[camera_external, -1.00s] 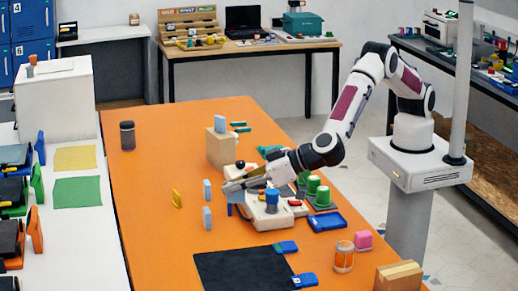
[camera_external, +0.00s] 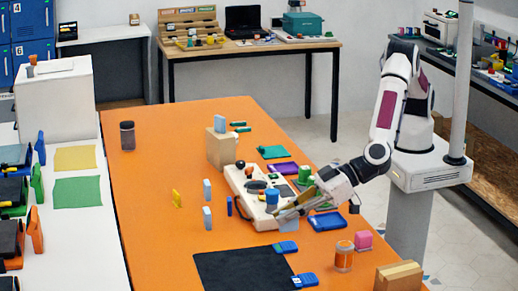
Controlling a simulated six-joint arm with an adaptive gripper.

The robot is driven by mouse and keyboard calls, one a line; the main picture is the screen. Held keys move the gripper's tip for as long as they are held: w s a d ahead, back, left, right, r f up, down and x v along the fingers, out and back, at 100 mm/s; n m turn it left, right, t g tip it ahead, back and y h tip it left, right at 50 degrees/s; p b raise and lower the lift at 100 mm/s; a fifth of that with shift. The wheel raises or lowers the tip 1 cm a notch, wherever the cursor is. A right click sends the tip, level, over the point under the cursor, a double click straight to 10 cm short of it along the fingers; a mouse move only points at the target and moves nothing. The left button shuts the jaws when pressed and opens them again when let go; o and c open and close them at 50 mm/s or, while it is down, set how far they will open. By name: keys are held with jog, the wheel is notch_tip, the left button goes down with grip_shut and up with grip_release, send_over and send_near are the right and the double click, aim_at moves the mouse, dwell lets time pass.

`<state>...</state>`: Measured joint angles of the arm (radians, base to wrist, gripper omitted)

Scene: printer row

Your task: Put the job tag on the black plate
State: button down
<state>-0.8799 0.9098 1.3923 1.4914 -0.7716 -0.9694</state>
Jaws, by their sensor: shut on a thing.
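My gripper (camera_external: 284,214) is above the right part of the orange table, beside the front right of the white control box. It is shut on a small pale blue piece (camera_external: 290,225), which hangs below the fingers; I take it for the job tag, but it is too small to read. A flat black square (camera_external: 240,272), which I take for the black plate, lies at the table's front, lower left of my gripper. The held piece is apart from it. Two blue clip-like pieces (camera_external: 287,247) (camera_external: 304,281) sit at its right edge.
The white box (camera_external: 247,184) with a blue knob (camera_external: 272,196) stands left of my gripper. A blue tray (camera_external: 327,222), an orange jar (camera_external: 344,256) and a pink block (camera_external: 364,240) are to the right. Pale blue upright blocks (camera_external: 207,218) stand left. The table's left front is clear.

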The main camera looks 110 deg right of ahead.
send_over(284, 266)
jog(key=shift+d+f, duration=0.1)
jog(key=shift+f, duration=3)
jog(key=shift+s+f, duration=0.1)
jog(key=shift+f, duration=1.8)
jog(key=shift+f, duration=0.15)
jog(key=c, duration=2.1)
grip_release()
jog(key=shift+r, duration=0.2)
jog(key=shift+v, duration=6)
